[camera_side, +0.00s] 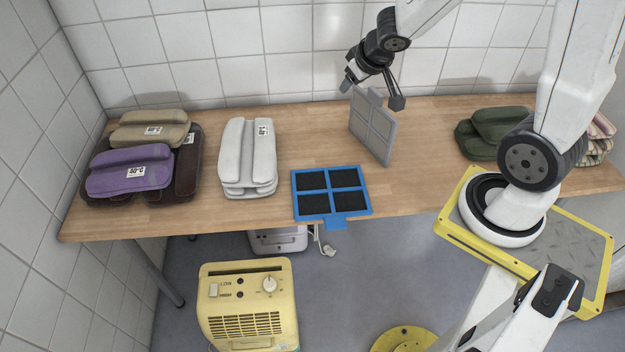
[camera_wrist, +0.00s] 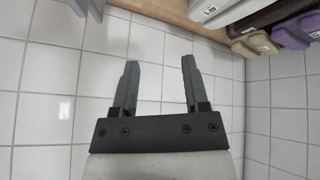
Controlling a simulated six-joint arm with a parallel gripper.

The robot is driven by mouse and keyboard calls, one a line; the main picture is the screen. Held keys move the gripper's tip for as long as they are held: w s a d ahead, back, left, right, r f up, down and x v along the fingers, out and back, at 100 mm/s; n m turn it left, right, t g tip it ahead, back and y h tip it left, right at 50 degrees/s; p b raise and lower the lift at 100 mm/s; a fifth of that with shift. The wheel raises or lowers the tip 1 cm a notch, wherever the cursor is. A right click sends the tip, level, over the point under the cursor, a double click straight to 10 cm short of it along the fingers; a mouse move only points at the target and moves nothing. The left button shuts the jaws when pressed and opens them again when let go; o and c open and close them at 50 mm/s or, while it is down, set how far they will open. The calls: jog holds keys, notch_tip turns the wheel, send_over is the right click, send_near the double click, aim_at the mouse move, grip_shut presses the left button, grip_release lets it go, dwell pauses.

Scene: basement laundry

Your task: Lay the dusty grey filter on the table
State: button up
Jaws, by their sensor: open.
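The grey filter (camera_side: 372,128), a square framed panel with a tab on its top edge, stands on edge on the wooden table (camera_side: 420,135), right of centre. It is near upright, not flat; what supports it is hidden. My gripper (camera_side: 373,92) is open just above it. In the side view the tab shows between the fingers, but I cannot tell whether it lies between them or behind. In the wrist view my gripper (camera_wrist: 156,78) has its fingers apart with only wall tiles seen between them.
A blue-framed filter (camera_side: 331,193) lies flat at the table's front edge. Folded white (camera_side: 248,158), purple (camera_side: 130,170) and green (camera_side: 480,135) cloths lie on the table. A yellow heater (camera_side: 248,305) stands on the floor. The tabletop between the grey filter and green cloths is clear.

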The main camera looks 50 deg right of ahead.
jog(key=s+a+f+n+g+y, duration=0.2)
jog(key=s+a+g, duration=0.1)
jog(key=s+a, duration=0.4)
jog(key=a, duration=0.3)
jog(key=shift+s+a+f+y, duration=0.25)
jog(key=shift+s+f+y, duration=0.05)
jog(key=shift+s+f, duration=0.05)
jog(key=o, duration=0.6)
jog(key=shift+w, duration=0.1)
jog(key=n+g, duration=0.3)
jog(key=n, duration=1.1)
send_over(376, 91)
notch_tip(376, 91, down, 3)
jog(key=shift+d+r, duration=0.1)
jog(key=shift+r, duration=0.1)
jog(key=shift+f, duration=3.95)
